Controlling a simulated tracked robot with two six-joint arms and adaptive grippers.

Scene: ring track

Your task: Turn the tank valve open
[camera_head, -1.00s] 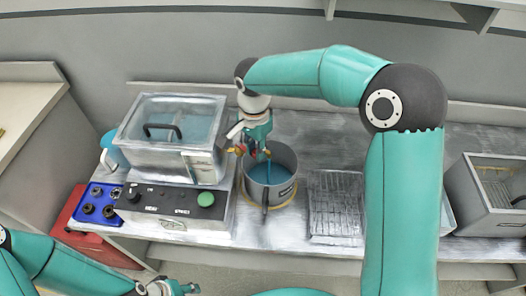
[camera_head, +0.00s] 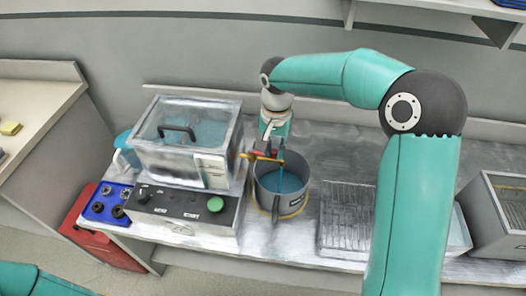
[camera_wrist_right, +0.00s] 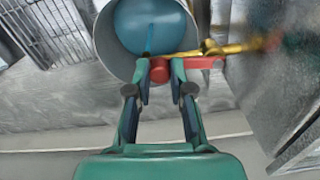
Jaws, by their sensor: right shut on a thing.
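The tank (camera_head: 215,170) is a metal box with a clear lid and a black handle, with bluish liquid showing inside. Its brass valve (camera_head: 246,155) sticks out on the right side, over a grey pot (camera_head: 268,207). In the right wrist view, the brass valve (camera_wrist_right: 240,47) carries a red handle (camera_wrist_right: 205,62). My right gripper (camera_wrist_right: 160,70) is shut on this handle. A thin blue stream (camera_wrist_right: 151,40) falls into the pot, which holds blue liquid. In the head view my right gripper (camera_head: 275,135) hangs above the pot's rim. My left gripper is out of view.
A control box (camera_head: 180,213) with a green button stands in front of the tank. A blue tray (camera_head: 107,205) with dark round parts is at its left. A wire rack (camera_head: 346,222) and a metal basin (camera_head: 497,215) are to the right of the pot.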

